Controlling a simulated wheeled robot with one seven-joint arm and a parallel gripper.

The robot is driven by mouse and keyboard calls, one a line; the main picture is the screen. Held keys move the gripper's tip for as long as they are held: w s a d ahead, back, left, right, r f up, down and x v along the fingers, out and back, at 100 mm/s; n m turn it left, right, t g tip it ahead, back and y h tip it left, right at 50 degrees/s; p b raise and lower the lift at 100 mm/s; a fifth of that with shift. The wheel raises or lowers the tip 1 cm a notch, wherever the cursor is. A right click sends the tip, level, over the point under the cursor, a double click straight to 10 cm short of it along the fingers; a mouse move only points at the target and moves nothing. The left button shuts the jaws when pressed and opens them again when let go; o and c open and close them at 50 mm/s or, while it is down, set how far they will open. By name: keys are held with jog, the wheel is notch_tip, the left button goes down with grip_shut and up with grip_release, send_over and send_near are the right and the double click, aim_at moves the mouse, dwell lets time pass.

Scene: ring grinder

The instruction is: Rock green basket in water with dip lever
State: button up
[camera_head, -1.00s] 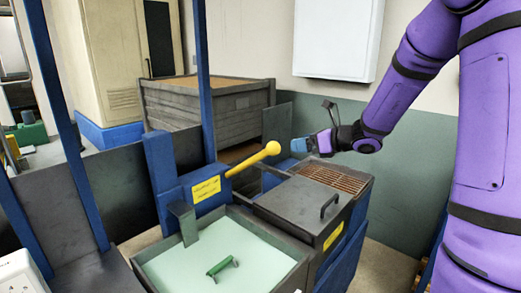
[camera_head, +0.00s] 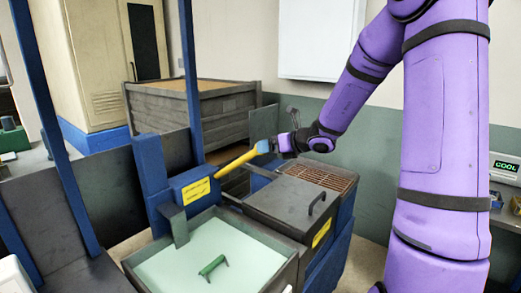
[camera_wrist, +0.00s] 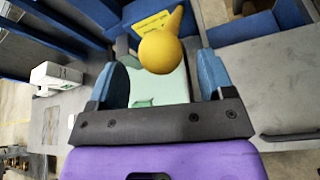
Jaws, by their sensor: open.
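The yellow dip lever (camera_head: 236,162) slants up and to the right from a blue post with a yellow label. In the wrist view its round knob (camera_wrist: 160,52) lies between or just beyond the two blue fingertips. My gripper (camera_head: 264,146) is open at the knob; in the wrist view (camera_wrist: 162,85) the fingers stand apart on both sides of it, with no clear contact. The green basket shows as a green handle (camera_head: 212,267) in the pale water (camera_head: 190,262) of the grey tank; the rest of it is hidden.
A dark lidded box (camera_head: 290,205) with a handle stands right of the tank, with a brown grate (camera_head: 322,176) behind it. A wooden crate (camera_head: 200,100) is at the back. Blue uprights (camera_head: 190,70) stand left of the lever.

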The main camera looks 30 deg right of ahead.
jog(key=shift+x, duration=1.95)
